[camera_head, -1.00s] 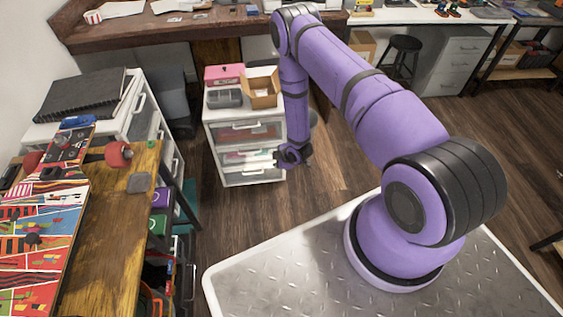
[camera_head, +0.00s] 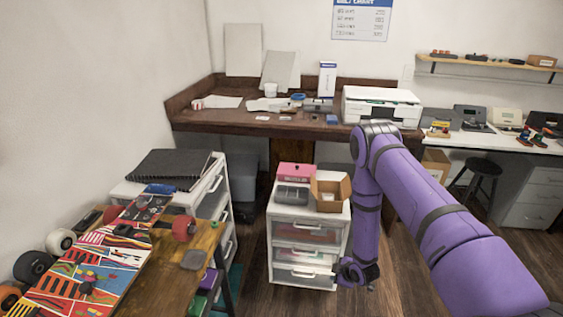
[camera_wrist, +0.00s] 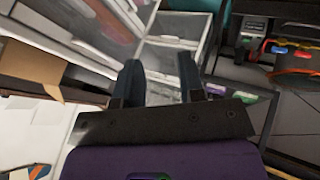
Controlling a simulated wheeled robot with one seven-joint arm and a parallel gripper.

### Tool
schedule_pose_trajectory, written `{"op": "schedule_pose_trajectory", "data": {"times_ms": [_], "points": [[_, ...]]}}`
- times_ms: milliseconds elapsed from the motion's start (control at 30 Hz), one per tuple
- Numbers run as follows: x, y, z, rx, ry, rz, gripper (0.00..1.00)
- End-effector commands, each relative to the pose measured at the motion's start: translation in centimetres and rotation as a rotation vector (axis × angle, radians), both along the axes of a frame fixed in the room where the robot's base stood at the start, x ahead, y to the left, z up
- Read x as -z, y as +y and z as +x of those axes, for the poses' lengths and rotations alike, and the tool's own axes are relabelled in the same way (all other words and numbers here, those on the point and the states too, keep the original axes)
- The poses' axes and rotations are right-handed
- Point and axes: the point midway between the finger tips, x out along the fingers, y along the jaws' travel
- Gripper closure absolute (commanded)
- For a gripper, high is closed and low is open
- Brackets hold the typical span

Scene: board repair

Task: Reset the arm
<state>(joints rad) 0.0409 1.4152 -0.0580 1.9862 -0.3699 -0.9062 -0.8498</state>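My purple and black arm reaches from the lower right of the head view, bends at a black elbow joint, and hangs straight down in front of the small white drawer unit (camera_head: 335,237). My gripper (camera_wrist: 160,78) shows in the wrist view with two dark fingers spread apart and nothing visible between them. In the head view only the black wrist end low by the drawer unit's right front is clear; its fingertips are hard to make out there.
An open cardboard box (camera_head: 330,190), a pink box (camera_head: 296,172) and a grey case (camera_head: 291,195) sit on the drawer unit, close to my forearm. A brown desk (camera_head: 235,122) with a white printer (camera_head: 382,105) stands behind. Dark wooden floor (camera_head: 405,275) is open right of the unit.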

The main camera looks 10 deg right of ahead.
Motion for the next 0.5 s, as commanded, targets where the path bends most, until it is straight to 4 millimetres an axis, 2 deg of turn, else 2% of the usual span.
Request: {"op": "schedule_pose_trajectory", "data": {"times_ms": [167,300,500], "points": [[-3.0,-0.3,2.0,0.027,0.000,-0.005,0.64],[-7.8,-0.7,4.5,0.077,0.010,-0.010,0.64],[-15.4,-1.2,7.1,0.161,0.027,-0.010,0.64]]}}
